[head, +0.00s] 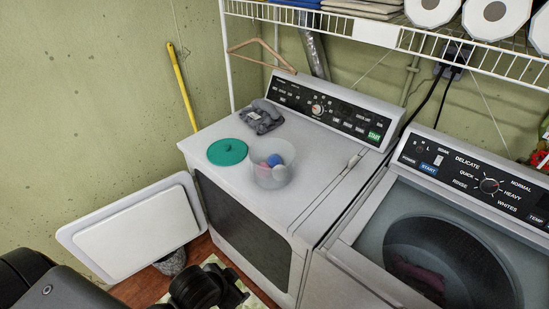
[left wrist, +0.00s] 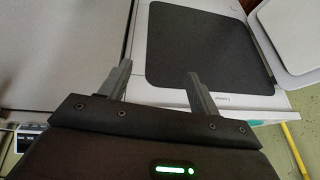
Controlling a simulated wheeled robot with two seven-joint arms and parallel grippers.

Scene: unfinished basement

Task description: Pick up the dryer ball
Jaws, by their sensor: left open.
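Dryer balls (head: 274,161), blue and reddish-pink, sit inside a clear round tub (head: 271,179) on top of the white dryer (head: 220,136). Their lower parts show only faintly through the tub wall. A green round lid (head: 227,152) lies flat on the dryer, left of the tub. My left gripper (head: 208,289) is low in front of the dryer, well below and apart from the tub. In the left wrist view my left gripper (left wrist: 158,70) has its fingers spread with nothing between them, facing the dryer's dark front panel (left wrist: 210,45). My right gripper is not seen.
A grey folded cloth (head: 262,117) lies behind the lid. The dryer door (head: 131,230) hangs open at the left. A washer (head: 350,236) with a clear lid stands at the right. A wire shelf (head: 380,34) and a wooden hanger (head: 262,52) are above the dryer's back.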

